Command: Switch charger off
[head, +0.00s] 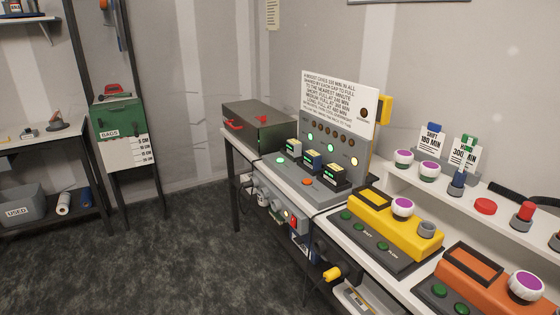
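The charger appears to be the grey unit (305,188) on the bench, with an upright back panel and a sloped base. Three dark battery packs (313,160) with pale tops sit on the base, and green lights glow around them. An orange-red button (307,182) is at its front edge. The panel has a row of round indicators and some lit green and pale lights. Below the bench edge is a grey strip (273,204) with plugs and a small lit spot; I cannot tell if it carries the charger's switch. Neither of my grippers is in view.
A white sign (340,98) stands above the charger. A dark box with a red handle (258,127) is to its left. Yellow (384,223) and orange (482,275) devices with purple knobs stand to the right. A shelf behind holds cards and knobs. Open floor (165,245) lies left.

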